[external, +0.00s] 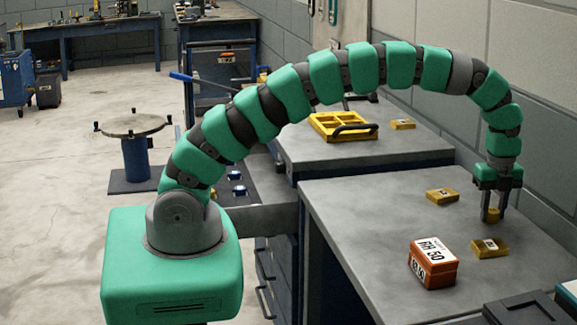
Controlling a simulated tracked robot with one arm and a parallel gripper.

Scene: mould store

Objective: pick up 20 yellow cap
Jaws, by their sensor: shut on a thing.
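My gripper (493,219) points down over the grey bench on the right and is shut on a small yellow cap (491,214). The fingers partly cover this cap, and no number can be read on it. Whether it touches the bench top is hard to tell. A yellow block with a pale label (489,248) lies just in front of the gripper. Another yellow labelled block (442,196) lies to its left and a little behind. Their labels are too small to read.
An orange-red box (432,265) with white labels, one reading "RH 50", stands left of the front yellow block. A yellow tray (340,126) and another yellow block (403,124) are on the rear bench. A dark case (525,308) sits at the front right. The bench's left side is clear.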

